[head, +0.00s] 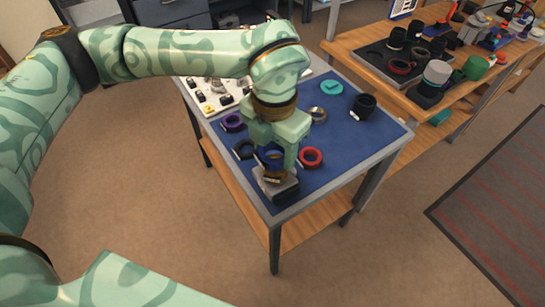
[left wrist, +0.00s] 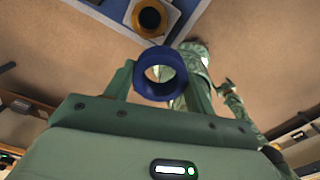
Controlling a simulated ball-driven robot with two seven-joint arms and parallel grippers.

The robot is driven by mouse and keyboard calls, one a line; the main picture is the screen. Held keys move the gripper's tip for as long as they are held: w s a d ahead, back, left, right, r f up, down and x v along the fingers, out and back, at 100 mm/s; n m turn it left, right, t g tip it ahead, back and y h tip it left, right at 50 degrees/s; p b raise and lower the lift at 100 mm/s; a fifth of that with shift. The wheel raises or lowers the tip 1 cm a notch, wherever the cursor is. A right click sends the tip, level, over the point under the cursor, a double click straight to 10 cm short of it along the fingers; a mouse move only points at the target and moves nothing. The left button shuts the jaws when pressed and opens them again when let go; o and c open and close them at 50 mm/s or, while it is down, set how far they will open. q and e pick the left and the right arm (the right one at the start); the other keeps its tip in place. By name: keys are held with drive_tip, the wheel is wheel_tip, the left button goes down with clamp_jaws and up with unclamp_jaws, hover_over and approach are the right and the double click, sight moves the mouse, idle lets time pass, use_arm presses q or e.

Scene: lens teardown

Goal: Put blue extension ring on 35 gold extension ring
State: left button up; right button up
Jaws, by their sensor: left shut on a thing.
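My left gripper (head: 276,158) is shut on the blue extension ring (left wrist: 160,73), which sits between its two fingertips in the left wrist view. In the head view the blue ring (head: 270,157) is partly hidden by the fingers. Below it, a gold-brown ring (head: 272,174) is on a grey block (head: 276,190) at the near corner of the blue mat. The gold-brown ring also shows in the left wrist view (left wrist: 150,18), apart from the blue ring in the picture. The height gap between them is hard to judge. My right gripper is not seen.
A red ring (head: 311,158), dark blue ring (head: 243,150), purple ring (head: 232,122), pale gold ring (head: 317,114), teal disc (head: 331,87) and black lens barrel (head: 363,107) lie on the blue mat (head: 345,135). The mat's right part is mostly clear.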

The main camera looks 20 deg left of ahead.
sight(274, 149)
use_arm(q)
drive_tip(key=w+f, duration=0.2)
drive_tip(key=f, duration=0.1)
drive_tip(key=w+a+f+b, duration=0.1)
drive_tip(key=shift+w+f, duration=0.15)
drive_tip(key=shift+f, duration=0.15)
drive_tip(key=shift+w+a+f, duration=0.1)
drive_tip(key=shift+w+f, duration=0.2)
drive_tip(key=shift+f, duration=0.1)
drive_tip(key=f+b, duration=0.1)
drive_tip(key=f, duration=0.2)
drive_tip(key=shift+w+f+b, duration=0.2)
drive_tip(key=shift+f+b, duration=0.1)
drive_tip(key=shift+b, duration=0.1)
drive_tip(key=shift+r, duration=0.15)
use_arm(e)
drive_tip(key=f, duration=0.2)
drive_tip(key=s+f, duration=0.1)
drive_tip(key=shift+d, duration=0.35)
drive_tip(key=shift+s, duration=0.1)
use_arm(q)
drive_tip(key=o, duration=1)
